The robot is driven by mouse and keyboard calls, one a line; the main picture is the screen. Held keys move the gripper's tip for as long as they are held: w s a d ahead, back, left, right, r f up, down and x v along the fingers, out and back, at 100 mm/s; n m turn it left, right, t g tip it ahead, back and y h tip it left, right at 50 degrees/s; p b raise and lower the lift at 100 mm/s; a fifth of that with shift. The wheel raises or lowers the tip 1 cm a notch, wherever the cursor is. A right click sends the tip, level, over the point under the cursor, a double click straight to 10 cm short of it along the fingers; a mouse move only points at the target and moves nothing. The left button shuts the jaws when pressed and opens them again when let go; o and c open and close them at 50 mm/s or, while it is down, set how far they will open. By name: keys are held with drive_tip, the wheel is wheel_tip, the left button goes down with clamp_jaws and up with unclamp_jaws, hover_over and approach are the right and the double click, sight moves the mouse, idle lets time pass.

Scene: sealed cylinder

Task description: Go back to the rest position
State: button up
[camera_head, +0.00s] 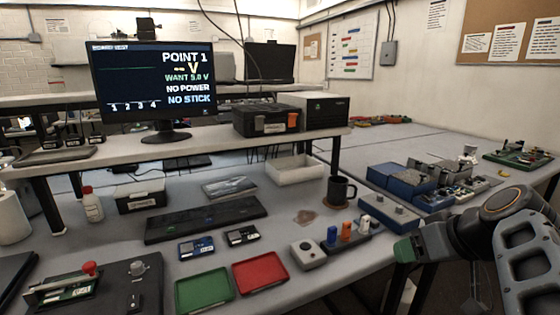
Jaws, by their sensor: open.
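My arm reaches in from the right edge, and my gripper (408,250) is at its left end, beside the bench's front right edge. It is open, and I see nothing held in it. Its fingers are small and hard to make out. The end is right of a dark rack (352,240) with blue, orange and white pieces, and apart from it. It is just below a blue-grey box with knobs (389,213). No sealed cylinder can be clearly identified.
A green tray (204,289) and a red tray (260,272) lie at the front middle. A dark mug (340,190) stands behind the rack. Blue bins (402,182) crowd the right bench. A monitor (153,85) reads "NO POWER" and "NO STICK". A fixture (70,290) sits front left.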

drive_tip(key=s+a+f+m+g+h+p, duration=0.1)
drive_tip(key=s+a+f+g+h+p, duration=0.2)
drive_tip(key=a+p, duration=0.6)
wheel_tip(320, 180, down, 2)
drive_tip(key=shift+s+f+m+g+h+p, duration=0.35)
drive_tip(key=shift+s+p, duration=0.4)
drive_tip(key=shift+s, duration=0.45)
drive_tip(key=shift+a+r, duration=0.1)
drive_tip(key=shift+c, duration=0.4)
